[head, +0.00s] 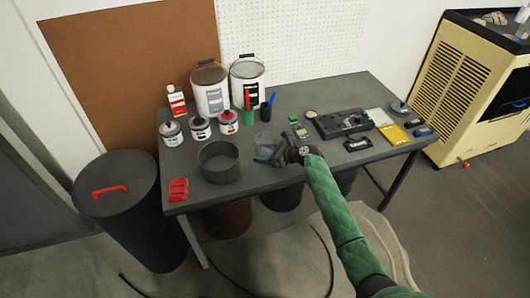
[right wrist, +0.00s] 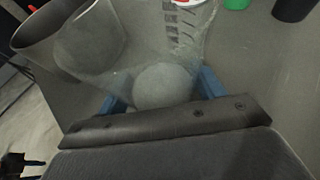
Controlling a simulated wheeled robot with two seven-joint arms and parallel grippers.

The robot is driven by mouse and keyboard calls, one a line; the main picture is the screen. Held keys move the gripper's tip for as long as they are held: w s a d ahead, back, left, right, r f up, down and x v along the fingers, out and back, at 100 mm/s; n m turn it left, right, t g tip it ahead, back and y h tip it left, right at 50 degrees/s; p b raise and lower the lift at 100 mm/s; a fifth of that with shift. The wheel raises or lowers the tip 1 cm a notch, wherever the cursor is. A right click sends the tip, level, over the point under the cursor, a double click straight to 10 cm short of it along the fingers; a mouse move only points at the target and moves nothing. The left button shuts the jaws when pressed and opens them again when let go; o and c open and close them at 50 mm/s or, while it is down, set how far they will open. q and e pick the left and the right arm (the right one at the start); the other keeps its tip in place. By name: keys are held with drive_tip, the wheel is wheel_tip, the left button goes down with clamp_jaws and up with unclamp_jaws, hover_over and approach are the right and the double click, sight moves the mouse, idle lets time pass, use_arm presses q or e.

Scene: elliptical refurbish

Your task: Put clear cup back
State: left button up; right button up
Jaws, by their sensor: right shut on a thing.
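The clear cup (head: 264,141) is see-through and shows near the middle of the dark workbench (head: 215,189), right of the round grey pot. My right gripper (head: 266,155) reaches in from the front right. Its blue fingers are shut on the cup, one on each side. In the right wrist view the cup (right wrist: 135,50) fills the space above the fingers (right wrist: 165,95), with its round end between them. I cannot tell whether the cup touches the bench. My left gripper is out of view.
The grey pot (head: 219,174) stands just left of the cup. Green (head: 249,128) and dark (head: 267,112) containers stand behind it. Paint cans (head: 211,97) are at the back left. A black toolbox-like tray (head: 341,124) lies to the right. A red item (head: 178,190) sits at the front left.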

drive_tip(key=shift+f, duration=0.1)
drive_tip(key=o, duration=1)
drive_tip(key=shift+o, duration=0.2)
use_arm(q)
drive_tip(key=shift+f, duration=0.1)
use_arm(e)
drive_tip(key=shift+d, duration=0.2)
use_arm(q)
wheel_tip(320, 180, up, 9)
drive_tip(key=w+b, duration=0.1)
drive_tip(key=b, duration=0.1)
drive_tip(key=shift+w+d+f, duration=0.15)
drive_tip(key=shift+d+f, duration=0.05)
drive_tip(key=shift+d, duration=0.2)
use_arm(e)
drive_tip(key=v, duration=1.1)
drive_tip(key=shift+s+d+r, duration=0.2)
drive_tip(key=shift+s+r, duration=0.05)
drive_tip(key=shift+r, duration=0.1)
